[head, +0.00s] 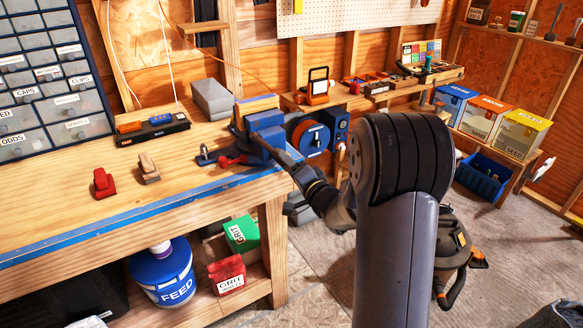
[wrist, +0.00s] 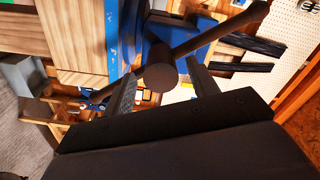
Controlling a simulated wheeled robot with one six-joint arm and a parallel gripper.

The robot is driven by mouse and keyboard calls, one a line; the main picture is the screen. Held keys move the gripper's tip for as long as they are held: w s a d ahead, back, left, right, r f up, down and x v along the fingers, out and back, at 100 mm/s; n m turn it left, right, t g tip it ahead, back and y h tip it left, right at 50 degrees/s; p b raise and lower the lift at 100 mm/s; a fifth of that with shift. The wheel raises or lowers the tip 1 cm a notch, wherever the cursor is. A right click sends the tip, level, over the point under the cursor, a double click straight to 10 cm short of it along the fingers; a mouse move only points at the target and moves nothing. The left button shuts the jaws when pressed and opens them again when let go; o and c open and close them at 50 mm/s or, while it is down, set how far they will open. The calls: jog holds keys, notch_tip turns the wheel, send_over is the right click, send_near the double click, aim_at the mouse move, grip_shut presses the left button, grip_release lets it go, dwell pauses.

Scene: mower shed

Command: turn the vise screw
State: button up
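The blue vise (head: 264,128) is mounted at the right end of the workbench; in the wrist view its blue body (wrist: 160,45) fills the upper middle. The vise screw (wrist: 160,74) shows there as a dark round end, with a dark bar handle (wrist: 222,30) slanting from upper right to lower left. My gripper (wrist: 161,68) is open, one finger on each side of the screw end, with gaps visible on both sides. In the head view my gripper (head: 288,163) is at the front of the vise, and my arm partly hides the area. I cannot tell whether it touches the bar.
The workbench (head: 60,205) has a blue front edge. A red clamp-like item (head: 104,183) and a tan one (head: 149,168) lie on it. An orange work light (head: 318,86) stands behind the vise. A FEED bucket (head: 163,272) sits below. Labelled bins (head: 487,117) stand at right.

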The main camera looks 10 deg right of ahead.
jog(key=b+v, duration=0.1)
jog(key=v, duration=1)
jog(key=shift+w+r, duration=0.1)
jog(key=x, duration=1)
jog(key=shift+w+a+n+p, duration=0.15)
jog(key=shift+w+n+p, duration=0.15)
jog(key=shift+w+p, duration=0.15)
jog(key=shift+s, duration=0.1)
